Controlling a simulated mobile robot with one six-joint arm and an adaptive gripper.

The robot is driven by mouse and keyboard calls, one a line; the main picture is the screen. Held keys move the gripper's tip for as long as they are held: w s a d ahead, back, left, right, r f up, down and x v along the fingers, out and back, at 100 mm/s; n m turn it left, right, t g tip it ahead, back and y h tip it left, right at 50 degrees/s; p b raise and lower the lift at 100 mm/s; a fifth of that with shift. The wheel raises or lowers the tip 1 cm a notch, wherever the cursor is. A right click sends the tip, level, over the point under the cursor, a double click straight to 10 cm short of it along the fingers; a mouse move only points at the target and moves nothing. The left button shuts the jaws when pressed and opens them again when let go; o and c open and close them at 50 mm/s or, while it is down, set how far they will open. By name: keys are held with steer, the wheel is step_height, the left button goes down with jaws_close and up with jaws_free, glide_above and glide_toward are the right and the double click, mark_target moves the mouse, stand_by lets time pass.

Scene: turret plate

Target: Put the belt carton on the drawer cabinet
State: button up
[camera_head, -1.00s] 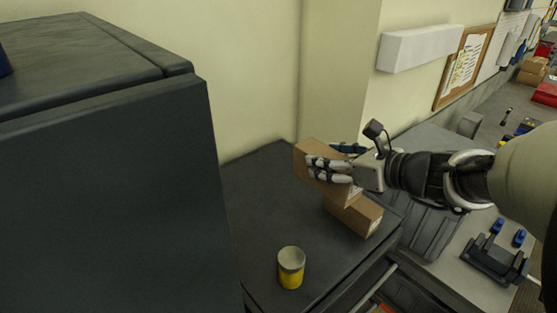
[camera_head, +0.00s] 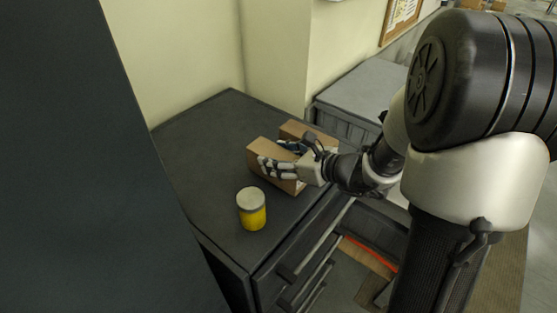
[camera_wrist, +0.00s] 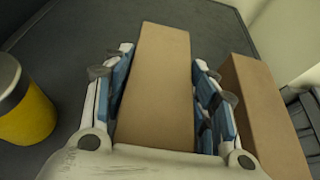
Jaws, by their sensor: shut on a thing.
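My gripper (camera_head: 281,158) is shut on a brown carton (camera_head: 262,150), which I take to be the belt carton. In the wrist view the carton (camera_wrist: 158,85) lies lengthwise between the two blue-padded fingers. It is over the dark top of the drawer cabinet (camera_head: 205,130); whether it rests on the top or hangs just above it I cannot tell. The cabinet top (camera_wrist: 75,60) fills much of the wrist view.
A second brown carton (camera_head: 296,129) stands close behind the held one, to its right in the wrist view (camera_wrist: 262,115). A yellow can with a grey lid (camera_head: 251,210) stands nearer the front. A tall dark cabinet (camera_head: 70,170) is at the left. The back left of the top is clear.

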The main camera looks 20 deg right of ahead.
steer(key=shift+f, duration=0.15)
steer(key=shift+f, duration=0.15)
steer(key=o, duration=1.3)
steer(key=shift+o, duration=0.2)
steer(key=shift+r, duration=0.2)
steer(key=p+v, duration=0.1)
steer(key=v, duration=1.1)
steer(key=shift+f, duration=0.15)
